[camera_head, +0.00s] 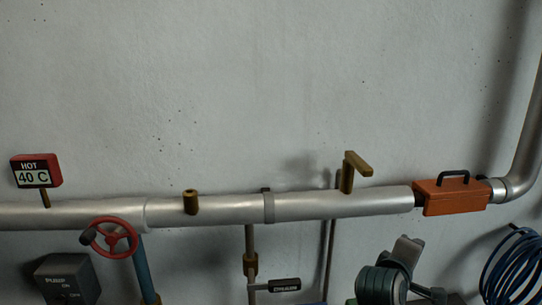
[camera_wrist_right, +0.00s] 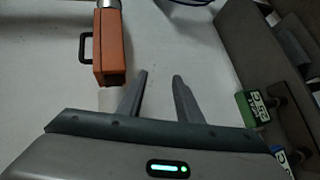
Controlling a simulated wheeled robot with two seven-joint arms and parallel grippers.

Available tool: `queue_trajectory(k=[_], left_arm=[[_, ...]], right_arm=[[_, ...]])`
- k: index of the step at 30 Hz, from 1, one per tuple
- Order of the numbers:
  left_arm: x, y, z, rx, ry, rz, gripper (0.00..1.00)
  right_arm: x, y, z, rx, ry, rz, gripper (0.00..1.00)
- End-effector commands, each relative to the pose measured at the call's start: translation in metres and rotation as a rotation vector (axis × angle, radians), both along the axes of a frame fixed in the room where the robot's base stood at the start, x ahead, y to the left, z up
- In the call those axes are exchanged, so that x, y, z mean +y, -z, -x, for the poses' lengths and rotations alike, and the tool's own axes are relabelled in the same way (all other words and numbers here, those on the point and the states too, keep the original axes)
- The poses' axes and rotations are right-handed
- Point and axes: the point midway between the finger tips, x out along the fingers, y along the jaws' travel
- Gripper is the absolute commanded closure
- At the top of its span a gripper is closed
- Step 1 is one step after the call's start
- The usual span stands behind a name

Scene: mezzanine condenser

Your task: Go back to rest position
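My right gripper (camera_wrist_right: 160,76) shows in the right wrist view with its two dark fingers apart and nothing between them. The orange box (camera_wrist_right: 109,48) with a dark handle lies to the left of the fingers in that view, apart from them. In the head view the same orange box (camera_head: 452,196) sits on the pipe at the right. My left gripper is not in view. I cannot make out my right gripper's fingers for certain in the head view.
A silver pipe (camera_head: 330,206) runs along the wall, with brass fittings and a red valve wheel (camera_head: 116,238). A red sign (camera_head: 36,171) reads HOT 40 C. A grey PUMP box (camera_head: 68,280) and blue hose coil (camera_head: 515,268) sit low. The upper wall is bare.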

Motion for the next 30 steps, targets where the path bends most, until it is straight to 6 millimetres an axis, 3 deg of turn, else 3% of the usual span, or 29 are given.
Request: queue_trajectory(k=[1,6,11,15,21,24,30], left_arm=[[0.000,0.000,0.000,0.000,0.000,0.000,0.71],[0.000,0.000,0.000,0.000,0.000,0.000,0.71],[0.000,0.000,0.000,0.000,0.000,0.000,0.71],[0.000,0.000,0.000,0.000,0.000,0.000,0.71],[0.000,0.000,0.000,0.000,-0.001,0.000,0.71],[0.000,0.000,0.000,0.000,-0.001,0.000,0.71],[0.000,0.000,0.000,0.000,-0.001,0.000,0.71]], right_arm=[[0.002,0.029,0.011,0.010,-0.010,-0.049,0.68],[0.014,0.109,0.049,0.024,-0.029,-0.242,0.68],[0.029,0.177,0.097,0.060,-0.023,-0.431,0.68],[0.044,0.228,0.149,0.108,0.005,-0.598,0.68],[0.069,0.286,0.233,0.199,0.082,-0.828,0.68],[0.080,0.303,0.268,0.240,0.126,-0.915,0.68],[0.095,0.322,0.319,0.304,0.198,-1.030,0.68]])
